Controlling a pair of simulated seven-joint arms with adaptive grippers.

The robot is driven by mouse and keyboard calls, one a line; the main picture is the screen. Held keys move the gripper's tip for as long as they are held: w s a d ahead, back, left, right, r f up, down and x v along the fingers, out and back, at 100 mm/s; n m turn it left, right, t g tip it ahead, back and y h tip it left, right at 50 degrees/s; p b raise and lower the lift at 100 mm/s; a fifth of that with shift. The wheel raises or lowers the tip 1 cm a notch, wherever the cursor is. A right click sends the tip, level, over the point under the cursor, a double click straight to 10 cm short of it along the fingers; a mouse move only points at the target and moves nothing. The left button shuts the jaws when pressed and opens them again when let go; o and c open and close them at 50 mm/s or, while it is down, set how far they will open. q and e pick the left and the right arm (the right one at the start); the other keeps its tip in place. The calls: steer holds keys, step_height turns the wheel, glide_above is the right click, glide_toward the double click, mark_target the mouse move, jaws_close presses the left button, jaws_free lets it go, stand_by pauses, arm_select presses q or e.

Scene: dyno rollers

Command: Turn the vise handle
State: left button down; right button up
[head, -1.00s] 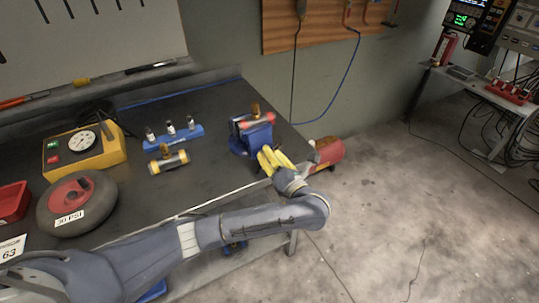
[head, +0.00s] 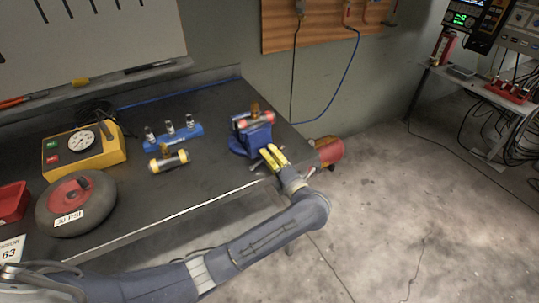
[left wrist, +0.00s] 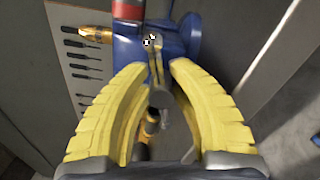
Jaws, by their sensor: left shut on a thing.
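The blue vise (head: 238,147) stands at the right front corner of the dark workbench and holds a red-and-brass part (head: 254,121). My left gripper (head: 268,152), with yellow fingers, is at the vise's front side. In the left wrist view, the blue vise body (left wrist: 187,40) lies just beyond the fingertips. The thin metal vise handle (left wrist: 158,66) shows between the two yellow fingers, which are shut on it. The fingers hide much of the handle in the head view. My right gripper is not in view.
On the bench are a blue stand (head: 178,137) with small fittings, a brass-ended cylinder (head: 168,160), a yellow gauge box (head: 105,156) and a wheel (head: 98,200). A red cylinder (head: 329,150) is beyond the bench's right edge. The floor at right is mostly clear.

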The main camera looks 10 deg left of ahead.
arm_select(q)
steer(key=shift+m, duration=0.6)
steer(key=c, duration=1.3)
jaws_free()
steer(key=shift+c, duration=0.2)
steer(key=shift+d, duration=0.1)
steer(key=v, duration=0.7)
steer(key=shift+s, duration=0.2)
steer(key=shift+d, duration=0.1)
